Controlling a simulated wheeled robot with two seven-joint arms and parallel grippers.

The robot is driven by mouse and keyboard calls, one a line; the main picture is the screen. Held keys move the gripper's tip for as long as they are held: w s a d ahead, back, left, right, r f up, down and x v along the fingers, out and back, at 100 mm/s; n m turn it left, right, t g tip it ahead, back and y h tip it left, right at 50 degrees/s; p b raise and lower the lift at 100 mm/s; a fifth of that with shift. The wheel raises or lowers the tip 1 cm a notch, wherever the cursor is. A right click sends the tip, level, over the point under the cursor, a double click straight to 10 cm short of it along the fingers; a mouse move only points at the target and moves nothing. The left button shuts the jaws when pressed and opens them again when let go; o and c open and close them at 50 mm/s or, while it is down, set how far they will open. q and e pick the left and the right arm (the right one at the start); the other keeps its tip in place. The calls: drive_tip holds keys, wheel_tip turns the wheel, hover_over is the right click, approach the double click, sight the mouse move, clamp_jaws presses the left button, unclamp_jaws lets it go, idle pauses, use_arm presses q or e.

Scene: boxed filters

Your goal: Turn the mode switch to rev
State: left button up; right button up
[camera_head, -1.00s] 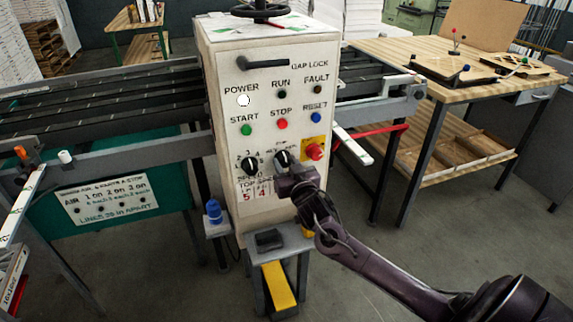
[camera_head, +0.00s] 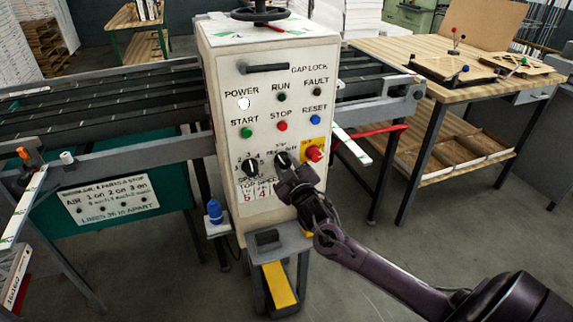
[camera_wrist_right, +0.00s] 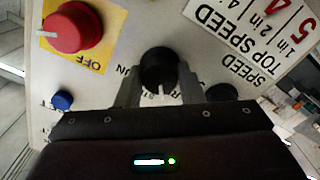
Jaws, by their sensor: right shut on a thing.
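The mode switch is a black round knob (camera_head: 282,160) on the front of the cream control cabinet (camera_head: 229,110), left of the red switch. In the right wrist view the knob (camera_wrist_right: 158,66) sits between my two right fingers, and its white pointer mark faces the palm. My right gripper (camera_head: 285,171) is shut on the knob; it also shows in the wrist view (camera_wrist_right: 158,78). The labels around the knob are partly hidden by the fingers and too blurred to read fully. My left gripper is not in view.
A red switch on a yellow plate (camera_head: 314,153) is close on the right. A black speed knob (camera_head: 251,168) is close on the left. Buttons and lamps lie above. A small stand with a yellow pedal (camera_head: 279,284) is below. A wooden workbench (camera_head: 440,70) stands at the right.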

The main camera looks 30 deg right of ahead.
drive_tip(key=shift+n, duration=1)
drive_tip(key=o, duration=1)
drive_tip(key=shift+s+a+f, duration=0.15)
drive_tip(key=shift+s, duration=0.35)
drive_tip(key=b+v, duration=0.1)
drive_tip(key=v, duration=0.5)
drive_tip(key=shift+s, duration=0.35)
drive_tip(key=shift+a, duration=0.1)
